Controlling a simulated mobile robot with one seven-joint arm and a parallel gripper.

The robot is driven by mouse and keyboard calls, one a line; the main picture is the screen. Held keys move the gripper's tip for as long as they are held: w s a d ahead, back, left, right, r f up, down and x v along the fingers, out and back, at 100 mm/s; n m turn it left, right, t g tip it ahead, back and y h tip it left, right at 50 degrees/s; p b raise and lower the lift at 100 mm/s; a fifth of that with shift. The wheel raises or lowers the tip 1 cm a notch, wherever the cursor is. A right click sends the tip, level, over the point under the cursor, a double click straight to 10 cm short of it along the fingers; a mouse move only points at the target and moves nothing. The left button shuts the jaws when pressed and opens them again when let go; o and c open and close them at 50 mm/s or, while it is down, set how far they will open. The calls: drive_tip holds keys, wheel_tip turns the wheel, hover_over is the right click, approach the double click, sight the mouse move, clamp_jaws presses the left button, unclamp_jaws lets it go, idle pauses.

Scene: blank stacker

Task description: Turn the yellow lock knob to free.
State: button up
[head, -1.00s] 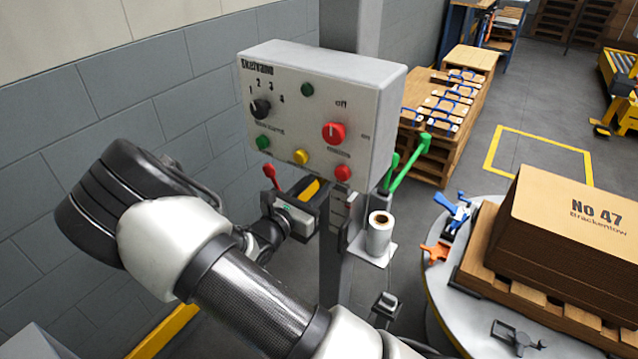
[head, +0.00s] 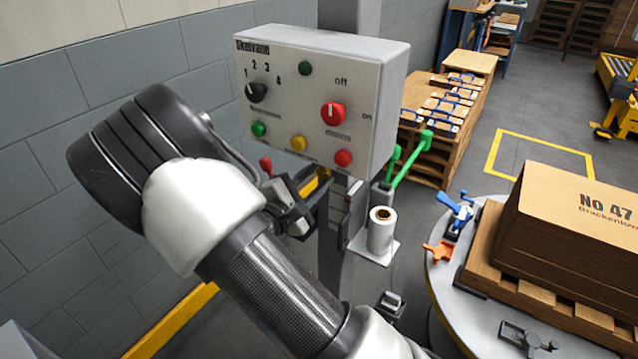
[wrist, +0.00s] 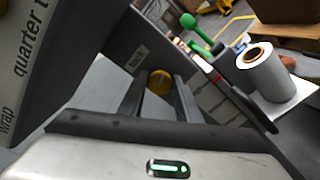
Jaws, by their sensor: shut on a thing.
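The round yellow lock knob (wrist: 159,81) shows in the wrist view, between the two fingers of my gripper (wrist: 160,88). My gripper is shut on it. A small label (wrist: 138,59) sits on the dark panel beside the knob. The direction the knob points is hard to read. In the head view my gripper (head: 300,205) is tilted against the column under the control box. A yellow patch (head: 315,184) shows behind it; I cannot tell whether this is the knob.
The grey control box (head: 285,110) with dials and buttons hangs just above my gripper. A red-knobbed lever (head: 266,166) stands close by. A white roll (head: 381,230) on a shelf and green handles (head: 410,152) are to the right. A turntable (head: 470,325) bears a cardboard stack.

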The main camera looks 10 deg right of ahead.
drive_tip(key=m+b, duration=0.2)
drive_tip(key=shift+f+m+b, duration=0.25)
drive_tip(key=shift+m+b, duration=0.15)
drive_tip(key=shift+r+m+b, duration=0.1)
drive_tip(key=shift+m+b, duration=0.5)
drive_tip(key=shift+m, duration=0.1)
drive_tip(key=shift+a, duration=0.1)
drive_tip(key=o, duration=1.1)
drive_tip(key=shift+c, duration=0.2)
drive_tip(key=shift+r, duration=0.1)
drive_tip(key=p+v, duration=0.2)
drive_tip(key=v, duration=1.5)
drive_tip(key=shift+s, duration=0.2)
drive_tip(key=shift+a+r, duration=0.1)
